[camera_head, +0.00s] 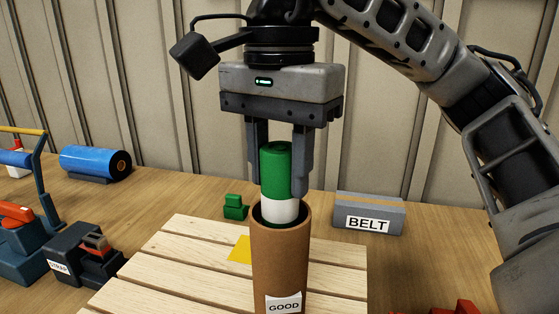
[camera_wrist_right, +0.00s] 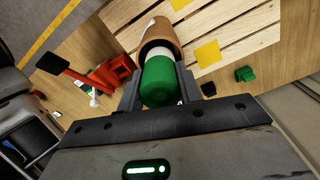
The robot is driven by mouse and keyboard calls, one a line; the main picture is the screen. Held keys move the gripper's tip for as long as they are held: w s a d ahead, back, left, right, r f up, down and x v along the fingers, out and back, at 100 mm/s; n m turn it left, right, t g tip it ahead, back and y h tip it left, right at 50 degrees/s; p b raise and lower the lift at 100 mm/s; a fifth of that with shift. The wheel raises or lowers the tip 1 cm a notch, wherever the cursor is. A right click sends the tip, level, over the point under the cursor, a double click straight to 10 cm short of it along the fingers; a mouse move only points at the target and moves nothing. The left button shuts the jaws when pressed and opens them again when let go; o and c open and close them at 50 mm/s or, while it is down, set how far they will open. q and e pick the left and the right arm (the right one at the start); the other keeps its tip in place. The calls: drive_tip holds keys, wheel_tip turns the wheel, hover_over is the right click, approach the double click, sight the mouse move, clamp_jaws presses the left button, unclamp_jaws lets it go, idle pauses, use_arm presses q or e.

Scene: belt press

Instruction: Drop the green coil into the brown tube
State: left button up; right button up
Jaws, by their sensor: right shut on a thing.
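The green coil (camera_head: 276,170) is a green roll with a white lower band, held upright. My right gripper (camera_head: 280,185) is shut on it, one finger on each side. The brown tube (camera_head: 281,255) stands upright on the wooden slatted pallet, with a "GOOD" label near its bottom. The coil's white lower end is at the tube's open mouth, and its bottom is hidden by the near rim. In the right wrist view the green coil (camera_wrist_right: 160,82) sits between the fingers, in line with the brown tube (camera_wrist_right: 160,35). My left gripper is not in view.
The slatted pallet (camera_head: 190,248) carries a yellow square (camera_head: 240,249). A grey "BELT" box (camera_head: 369,212) stands behind right, and a small green block (camera_head: 235,207) behind left. A blue roll (camera_head: 95,163) and a strap tool (camera_head: 80,252) are at left. Red items lie at lower right.

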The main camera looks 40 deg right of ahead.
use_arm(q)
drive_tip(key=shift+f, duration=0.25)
use_arm(e)
drive_tip(key=shift+f, duration=0.35)
drive_tip(key=o, duration=1.2)
use_arm(q)
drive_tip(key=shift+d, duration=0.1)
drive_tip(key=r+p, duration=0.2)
drive_tip(key=p, duration=0.1)
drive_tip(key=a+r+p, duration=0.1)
drive_tip(key=p, duration=0.2)
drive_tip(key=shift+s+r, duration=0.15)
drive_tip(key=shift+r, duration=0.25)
use_arm(e)
wheel_tip(320, 180, up, 16)
drive_tip(key=shift+f, duration=0.1)
